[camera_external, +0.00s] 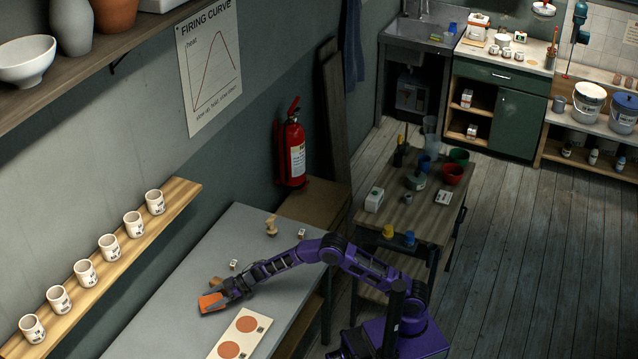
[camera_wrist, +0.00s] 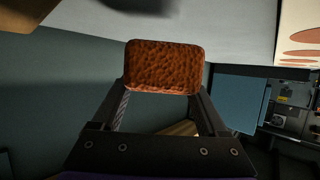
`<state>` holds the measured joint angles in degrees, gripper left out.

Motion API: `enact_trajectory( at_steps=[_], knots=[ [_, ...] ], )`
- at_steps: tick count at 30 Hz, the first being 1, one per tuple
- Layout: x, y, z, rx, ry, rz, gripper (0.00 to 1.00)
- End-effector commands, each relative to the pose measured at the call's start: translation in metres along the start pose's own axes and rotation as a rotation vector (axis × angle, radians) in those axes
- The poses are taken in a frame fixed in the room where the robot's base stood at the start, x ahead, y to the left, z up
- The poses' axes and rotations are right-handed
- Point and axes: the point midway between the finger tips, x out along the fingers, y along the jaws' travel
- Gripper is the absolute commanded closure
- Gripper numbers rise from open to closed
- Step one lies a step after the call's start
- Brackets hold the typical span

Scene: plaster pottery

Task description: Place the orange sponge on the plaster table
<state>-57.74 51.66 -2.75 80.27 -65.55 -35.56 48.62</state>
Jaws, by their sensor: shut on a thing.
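My gripper (camera_external: 229,295) is shut on the orange sponge (camera_external: 212,302), which is held between the two fingertips. The sponge also fills the middle of the wrist view (camera_wrist: 164,67), showing its rough, pitted face with a finger on each side. In the external view the sponge is over the grey-white plaster table (camera_external: 235,226). I cannot tell whether it touches the tabletop or hangs just above it. A pale tabletop also shows at the top of the wrist view (camera_wrist: 225,25).
A white board with orange-brown discs (camera_external: 240,335) lies on the table near the sponge. A shelf with several cups (camera_external: 109,248) runs along the wall. The table's far end is mostly clear.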

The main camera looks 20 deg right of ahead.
Motion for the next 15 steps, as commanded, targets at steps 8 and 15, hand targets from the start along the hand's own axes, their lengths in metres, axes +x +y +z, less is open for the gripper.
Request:
enact_trajectory(
  at_steps=[8, 15],
  knots=[
    [0.010, 0.000, 0.025, -0.001, 0.000, -0.001, 0.76],
    [0.020, 0.000, 0.047, -0.002, 0.002, 0.000, 0.76]
  ],
)
